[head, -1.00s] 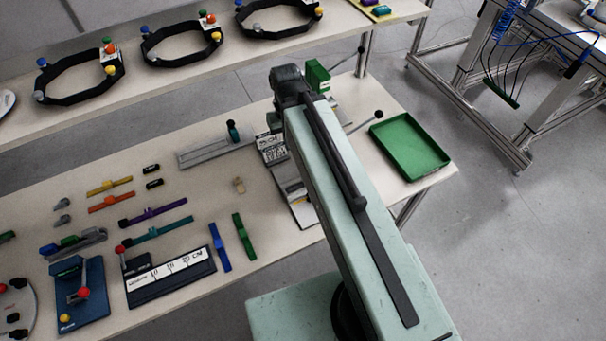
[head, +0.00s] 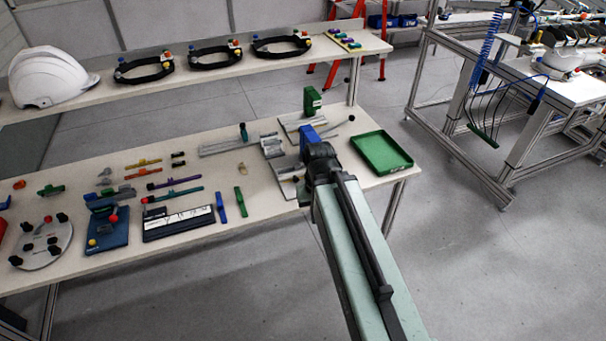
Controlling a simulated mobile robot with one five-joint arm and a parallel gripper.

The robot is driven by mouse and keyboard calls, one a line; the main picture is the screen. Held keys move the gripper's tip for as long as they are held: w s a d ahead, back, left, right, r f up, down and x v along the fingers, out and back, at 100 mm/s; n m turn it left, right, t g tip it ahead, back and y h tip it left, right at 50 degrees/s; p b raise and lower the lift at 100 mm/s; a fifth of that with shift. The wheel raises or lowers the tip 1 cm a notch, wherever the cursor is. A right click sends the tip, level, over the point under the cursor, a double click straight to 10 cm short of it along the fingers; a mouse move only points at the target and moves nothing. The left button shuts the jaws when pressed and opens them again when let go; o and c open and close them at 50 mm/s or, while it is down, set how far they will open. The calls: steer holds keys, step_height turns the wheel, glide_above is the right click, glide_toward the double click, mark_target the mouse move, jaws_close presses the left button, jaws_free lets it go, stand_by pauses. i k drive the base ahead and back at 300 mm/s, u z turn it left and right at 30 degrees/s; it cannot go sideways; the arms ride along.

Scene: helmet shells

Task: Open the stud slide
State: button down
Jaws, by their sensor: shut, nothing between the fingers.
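A long grey rail (head: 224,146) with an upright teal knob (head: 243,131) lies at the back of the near table. To its right stands a grey fixture with a label plate (head: 272,146); a blue block (head: 308,138) stands beside it. I cannot tell for sure which of these is the stud slide, or whether it is open. My pale green arm reaches from the bottom right up to the fixture, and its dark joint covers part of it. My gripper is hidden behind this joint, so its fingers do not show.
A green tray (head: 382,153) sits at the table's right end. A green block (head: 312,102) and a lever with a black ball (head: 351,118) stand behind the fixture. Coloured bars, a blue stand (head: 107,228) and a round plate (head: 41,243) lie left.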

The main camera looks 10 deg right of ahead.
mark_target(294, 174)
steer(key=u, duration=1.5)
steer(key=i, duration=1.65)
steer(key=z, duration=0.1)
